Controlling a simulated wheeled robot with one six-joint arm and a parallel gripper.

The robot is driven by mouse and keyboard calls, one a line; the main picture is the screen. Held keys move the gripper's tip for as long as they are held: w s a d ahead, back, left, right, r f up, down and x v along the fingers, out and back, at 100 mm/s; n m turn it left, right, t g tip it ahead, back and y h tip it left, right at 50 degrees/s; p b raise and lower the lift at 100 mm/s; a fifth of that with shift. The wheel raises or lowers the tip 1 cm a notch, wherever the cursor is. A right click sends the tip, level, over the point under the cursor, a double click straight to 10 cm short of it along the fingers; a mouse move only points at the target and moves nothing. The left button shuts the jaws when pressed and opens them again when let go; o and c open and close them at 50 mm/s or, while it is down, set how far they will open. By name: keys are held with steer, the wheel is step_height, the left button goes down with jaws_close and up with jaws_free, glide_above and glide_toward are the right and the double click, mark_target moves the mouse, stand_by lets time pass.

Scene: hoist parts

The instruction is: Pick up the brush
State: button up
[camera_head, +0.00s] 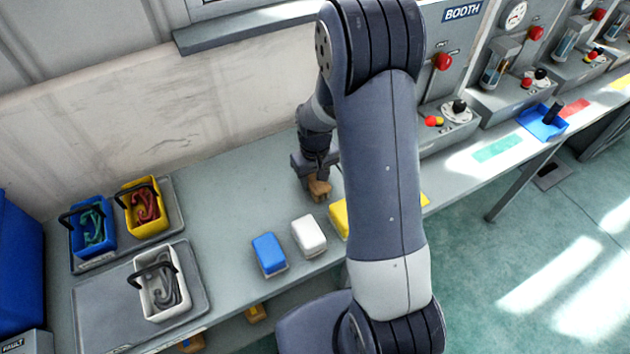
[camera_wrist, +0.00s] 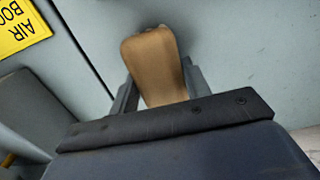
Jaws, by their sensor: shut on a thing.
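The brush shows as a tan wooden piece (camera_wrist: 155,65) between the two fingers of my gripper (camera_wrist: 157,90) in the wrist view. In the head view the tan brush (camera_head: 319,188) is at the end of my gripper (camera_head: 312,170), over the bench behind the white block. My gripper is shut on it. The brush's bristles are not clearly visible. I cannot tell whether the brush touches the bench.
A blue block (camera_head: 269,253), a white block (camera_head: 309,235) and a partly hidden yellow block (camera_head: 339,218) stand along the bench's front edge. Blue (camera_head: 92,228), yellow (camera_head: 145,205) and white (camera_head: 160,285) bins sit on grey trays at left. Booth panels (camera_head: 450,60) stand at right.

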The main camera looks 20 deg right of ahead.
steer(key=shift+c, duration=1.1)
step_height(320, 180, up, 10)
steer(key=shift+r+b, duration=0.1)
steer(key=shift+b, duration=0.4)
